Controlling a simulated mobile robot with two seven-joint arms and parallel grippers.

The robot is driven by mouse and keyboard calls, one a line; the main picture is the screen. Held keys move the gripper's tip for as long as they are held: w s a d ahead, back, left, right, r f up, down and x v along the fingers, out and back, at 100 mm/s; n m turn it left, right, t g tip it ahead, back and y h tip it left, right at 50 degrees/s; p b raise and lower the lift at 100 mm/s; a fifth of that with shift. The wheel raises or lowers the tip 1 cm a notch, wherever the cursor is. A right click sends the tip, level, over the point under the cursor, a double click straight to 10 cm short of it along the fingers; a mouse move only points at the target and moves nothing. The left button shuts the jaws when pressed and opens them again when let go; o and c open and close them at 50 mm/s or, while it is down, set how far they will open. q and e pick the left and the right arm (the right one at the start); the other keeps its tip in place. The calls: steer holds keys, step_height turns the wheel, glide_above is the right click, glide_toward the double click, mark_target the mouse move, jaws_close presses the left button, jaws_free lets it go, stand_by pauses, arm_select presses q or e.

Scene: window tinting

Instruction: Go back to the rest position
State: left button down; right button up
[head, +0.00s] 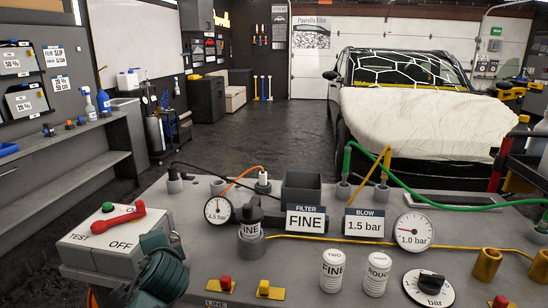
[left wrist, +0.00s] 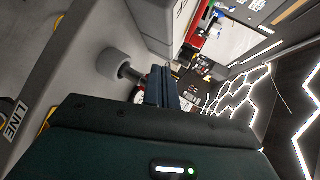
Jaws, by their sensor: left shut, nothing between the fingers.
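In the left wrist view my left gripper (left wrist: 162,80) is shut with nothing between its dark fingers. Its dark green housing with a lit status light fills the bottom of that view. A grey round fitting (left wrist: 112,63) on a grey surface shows left of the fingers; I cannot tell how far it is from them. In the head view a dark teal ribbed shape at the lower left, probably part of my left arm, is in front of the grey bench (head: 200,262), near the TEST/OFF box (head: 90,240). The left fingertips are not clear there. My right gripper is not in view.
The bench carries a FILTER FINE box (head: 303,190), a left gauge (head: 218,210), a right gauge (head: 412,231), FINE (head: 334,271) and ROUGH (head: 377,274) canisters and a black knob (head: 431,283). A covered car (head: 425,120) stands behind. Open floor (head: 255,130) lies beyond.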

arm_select(q)
steer(key=s+d+f+n+g+h, duration=0.4)
steer(key=s+f, duration=0.8)
steer(key=s, duration=0.2)
steer(key=s+d+f+n+g+h, duration=0.2)
steer(key=s, duration=0.6)
steer(key=s+d+f+n+g+h, duration=0.1)
steer(key=s+d+f+n, duration=0.1)
steer(key=s, duration=0.7)
steer(key=w+d+f+t+h+p, duration=0.3)
steer(key=w+d+t, duration=0.2)
steer(key=d+t, duration=0.1)
steer(key=shift+w+d+f+m+t, duration=0.3)
steer(key=shift+d+f+m, duration=0.05)
steer(key=shift+m, duration=0.05)
steer(key=shift+a, duration=0.15)
